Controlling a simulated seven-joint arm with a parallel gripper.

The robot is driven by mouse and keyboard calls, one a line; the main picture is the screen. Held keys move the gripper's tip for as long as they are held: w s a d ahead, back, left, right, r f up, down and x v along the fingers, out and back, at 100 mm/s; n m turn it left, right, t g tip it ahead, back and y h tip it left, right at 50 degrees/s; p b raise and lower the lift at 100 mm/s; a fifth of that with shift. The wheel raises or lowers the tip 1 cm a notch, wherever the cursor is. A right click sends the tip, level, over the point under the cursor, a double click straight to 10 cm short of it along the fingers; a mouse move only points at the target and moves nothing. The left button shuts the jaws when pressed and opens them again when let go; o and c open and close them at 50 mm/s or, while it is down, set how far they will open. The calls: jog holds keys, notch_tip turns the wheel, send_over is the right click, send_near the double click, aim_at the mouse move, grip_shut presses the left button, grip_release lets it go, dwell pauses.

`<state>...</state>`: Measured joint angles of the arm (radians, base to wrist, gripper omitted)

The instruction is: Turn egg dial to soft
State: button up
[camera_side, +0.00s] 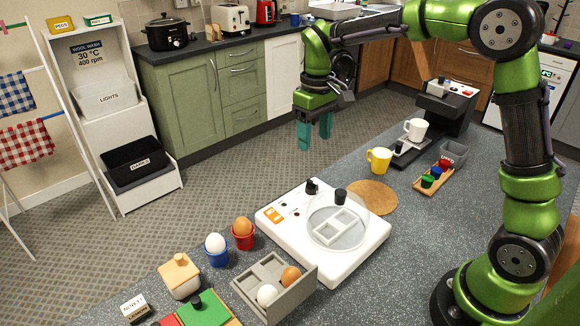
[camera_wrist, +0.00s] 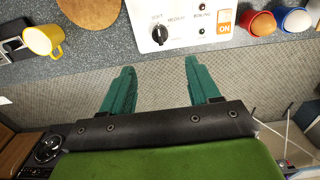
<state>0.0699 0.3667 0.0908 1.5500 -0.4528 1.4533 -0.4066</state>
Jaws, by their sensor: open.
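The egg cooker (camera_side: 330,262) is a white box with a clear round lid on the counter. Its black egg dial (camera_side: 312,187) stands at the panel's far end in the side view. In the wrist view the dial (camera_wrist: 160,34) sits at the top middle, beside SOFT, MEDIUM and BOILING labels. I cannot tell for sure which label it points to. My gripper (camera_side: 314,138) is open and empty, pointing down, raised above and beyond the counter's far edge. In the wrist view its teal fingers (camera_wrist: 160,66) are apart over the floor, short of the dial.
An orange ON switch (camera_side: 273,214) and small lights share the panel. The lid has a black knob (camera_side: 340,197). A yellow mug (camera_side: 378,160) and cork mat (camera_side: 371,197) stand to the right. Egg cups (camera_side: 217,258) and a grey egg tray (camera_side: 262,292) are to the left.

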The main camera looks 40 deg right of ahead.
jog(key=shift+r, duration=1.6)
jog(key=s+a+r+m+t+y, duration=0.1)
jog(key=s+m+t, duration=0.1)
jog(key=s, duration=0.8)
jog(key=s+a+r+m+t+y, duration=0.1)
jog(key=s+t, duration=0.4)
jog(key=s, duration=0.5)
jog(key=shift+a+r+m, duration=0.25)
jog(key=shift+a+m, duration=0.35)
jog(key=shift+a, duration=0.05)
jog(key=shift+s, duration=0.1)
